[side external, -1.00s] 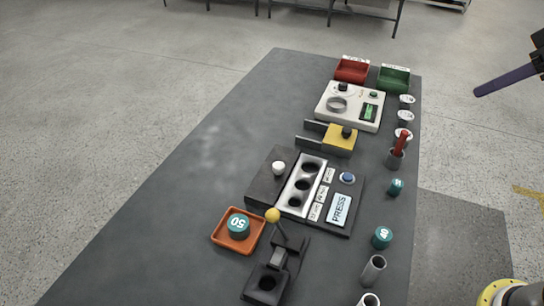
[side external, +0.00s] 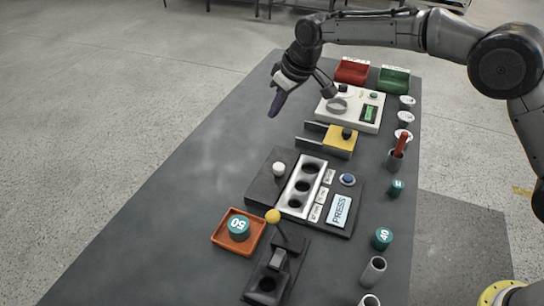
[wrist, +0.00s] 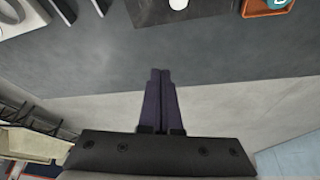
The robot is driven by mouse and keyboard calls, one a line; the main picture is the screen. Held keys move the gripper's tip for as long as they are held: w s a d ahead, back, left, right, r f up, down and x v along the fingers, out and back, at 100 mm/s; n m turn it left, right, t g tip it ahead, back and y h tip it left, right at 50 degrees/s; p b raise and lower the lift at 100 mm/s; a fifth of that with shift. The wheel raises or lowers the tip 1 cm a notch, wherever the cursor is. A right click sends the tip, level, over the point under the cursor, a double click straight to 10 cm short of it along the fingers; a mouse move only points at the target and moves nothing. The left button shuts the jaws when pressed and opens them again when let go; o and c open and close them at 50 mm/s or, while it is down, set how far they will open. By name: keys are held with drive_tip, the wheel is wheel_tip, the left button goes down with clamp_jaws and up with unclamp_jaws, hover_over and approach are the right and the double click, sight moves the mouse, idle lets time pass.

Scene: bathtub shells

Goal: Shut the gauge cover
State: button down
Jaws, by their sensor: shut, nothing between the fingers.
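A yellow sliding plate with a black knob (side external: 341,138), which looks like the gauge cover, sits at the right end of two dark parallel rails (side external: 313,127). The rails stick out to its left with an open gap between them. No gauge face can be made out. My gripper (side external: 273,113) has purple fingers, shut and empty, pointing down over the left part of the table, left of the rails and apart from them. In the wrist view the closed fingers (wrist: 160,72) are in the middle, and the rail ends (wrist: 65,9) show at the top edge.
A white panel with a ring (side external: 352,106) stands behind the rails. A black press block (side external: 265,190) is in front, with an orange tray (side external: 216,240) and a yellow-tipped lever (side external: 273,216) nearer. Red (side external: 352,70) and green (side external: 394,79) bins are at the back. The table's left side is clear.

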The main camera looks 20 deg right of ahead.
hover_over(267, 167)
wheel_tip(267, 167, down, 4)
drive_tip(key=f, duration=0.1)
drive_tip(key=shift+g, duration=0.4)
drive_tip(key=x, duration=0.9)
drive_tip(key=shift+s+d+f, duration=0.15)
drive_tip(key=shift+s+d, duration=0.05)
drive_tip(key=shift+s, duration=0.15)
drive_tip(key=shift+f, duration=0.1)
drive_tip(key=shift+s+d, duration=0.5)
drive_tip(key=shift+s, duration=0.3)
drive_tip(key=shift+s+d, duration=0.45)
drive_tip(key=shift+s, duration=0.4)
